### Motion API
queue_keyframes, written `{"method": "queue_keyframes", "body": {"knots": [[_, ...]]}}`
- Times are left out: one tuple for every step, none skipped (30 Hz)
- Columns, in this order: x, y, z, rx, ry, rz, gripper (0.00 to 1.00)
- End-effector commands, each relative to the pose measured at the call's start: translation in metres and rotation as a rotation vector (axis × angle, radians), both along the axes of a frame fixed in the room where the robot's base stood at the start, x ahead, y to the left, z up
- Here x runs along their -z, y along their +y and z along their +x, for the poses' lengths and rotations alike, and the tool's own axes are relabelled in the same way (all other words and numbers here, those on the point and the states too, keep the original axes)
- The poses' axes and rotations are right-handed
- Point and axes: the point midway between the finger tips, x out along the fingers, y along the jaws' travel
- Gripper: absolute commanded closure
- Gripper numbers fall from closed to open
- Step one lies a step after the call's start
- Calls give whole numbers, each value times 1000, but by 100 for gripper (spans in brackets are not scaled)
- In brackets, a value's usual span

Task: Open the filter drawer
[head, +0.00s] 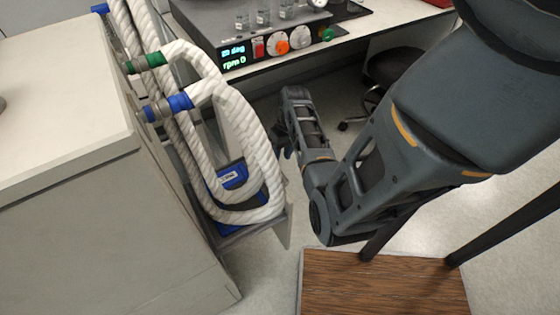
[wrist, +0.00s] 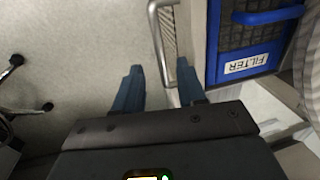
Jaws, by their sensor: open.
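The blue filter (wrist: 248,38) with a white FILTER label shows at the top right of the wrist view, next to a grey drawer front. A metal bar handle (wrist: 157,40) is on the left side of that front. In the head view the filter (head: 232,180) is partly hidden behind white hoses, and a grey panel (head: 284,228) stands out below. My gripper (wrist: 159,68) is open. In the wrist view the handle runs between its two fingers; I cannot tell whether they touch it. In the head view my gripper (head: 284,146) is partly hidden beside the hoses.
Thick white ribbed hoses (head: 262,150) hang from green and blue fittings beside a pale cabinet (head: 70,110). A bench device (head: 270,45) with a display and knobs stands behind. A dark chair (head: 392,68) and a wooden-topped table (head: 380,285) flank my arm. Floor is clear between them.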

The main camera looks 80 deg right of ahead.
Motion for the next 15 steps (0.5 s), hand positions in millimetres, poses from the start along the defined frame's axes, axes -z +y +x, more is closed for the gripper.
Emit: {"method": "queue_keyframes", "body": {"knots": [[-7, -1, -1, 1, 0, -1, 60], [-11, -2, -2, 1, 0, -2, 60], [-15, -2, -2, 1, 0, -1, 60], [-17, -2, -3, 1, 0, 0, 60], [-19, -2, -3, 1, 0, 0, 60], [-21, -3, -3, 1, 0, 0, 60], [-22, -3, -4, 1, 0, 0, 60], [-23, -3, -4, 1, 1, 1, 60], [-24, -3, -4, 1, 0, 2, 60], [-24, -3, -4, 1, 1, 2, 60], [-24, -2, -4, 1, 1, 2, 60], [-24, -2, -4, 1, 1, 2, 60], [-24, -3, -4, 1, 1, 2, 60], [-24, -3, -4, 1, 1, 2, 60], [-24, -3, -4, 1, 1, 2, 60]]}}
